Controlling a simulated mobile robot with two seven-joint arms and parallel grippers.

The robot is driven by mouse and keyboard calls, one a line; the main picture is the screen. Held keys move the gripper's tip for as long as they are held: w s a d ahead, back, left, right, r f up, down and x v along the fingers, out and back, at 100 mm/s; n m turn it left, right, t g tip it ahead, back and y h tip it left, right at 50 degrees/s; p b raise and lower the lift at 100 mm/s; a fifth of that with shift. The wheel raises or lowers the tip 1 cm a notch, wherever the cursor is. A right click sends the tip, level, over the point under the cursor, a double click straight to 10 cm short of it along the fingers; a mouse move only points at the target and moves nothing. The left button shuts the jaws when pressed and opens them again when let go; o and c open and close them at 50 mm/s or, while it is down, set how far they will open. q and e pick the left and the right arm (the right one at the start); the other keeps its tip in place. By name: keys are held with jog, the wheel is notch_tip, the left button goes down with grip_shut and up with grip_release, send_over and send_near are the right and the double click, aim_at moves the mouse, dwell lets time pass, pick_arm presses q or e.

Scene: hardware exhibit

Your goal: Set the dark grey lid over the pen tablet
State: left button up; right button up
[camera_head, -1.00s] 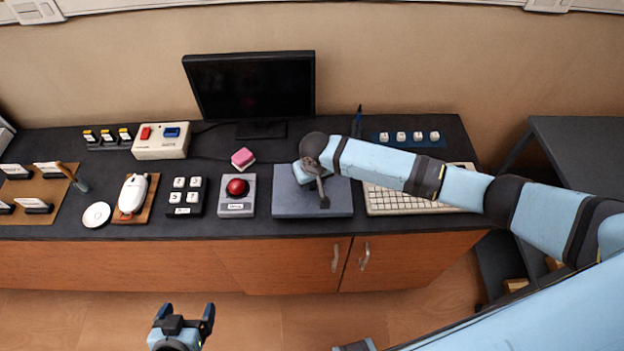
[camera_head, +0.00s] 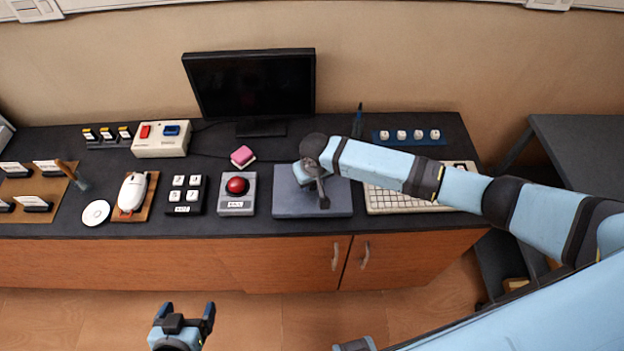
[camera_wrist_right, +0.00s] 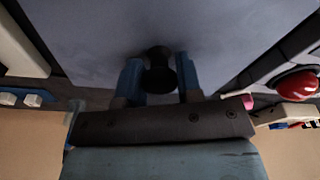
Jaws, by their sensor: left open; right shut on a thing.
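The dark grey lid (camera_head: 290,205) is a flat square slab on the desk between the red button box and the keyboard. In the right wrist view the lid (camera_wrist_right: 150,25) fills the upper middle, with its black knob (camera_wrist_right: 158,76) between the blue fingers. My right gripper (camera_head: 318,190) is over the lid and shut on this knob. No part of the pen tablet shows; whether it lies under the lid cannot be seen. My left gripper (camera_head: 184,312) is open and empty, low in front of the cabinet, away from the desk.
The red button box (camera_head: 237,207) stands close left of the lid, the keyboard (camera_head: 390,200) close right. A monitor (camera_head: 250,85), a pink block (camera_head: 242,155) and a blue strip with white switches (camera_head: 409,138) are behind. The floor (camera_head: 90,320) is clear around my left gripper.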

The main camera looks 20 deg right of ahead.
jog(key=shift+f, duration=0.4)
jog(key=o, duration=1.6)
jog(key=shift+c, duration=0.2)
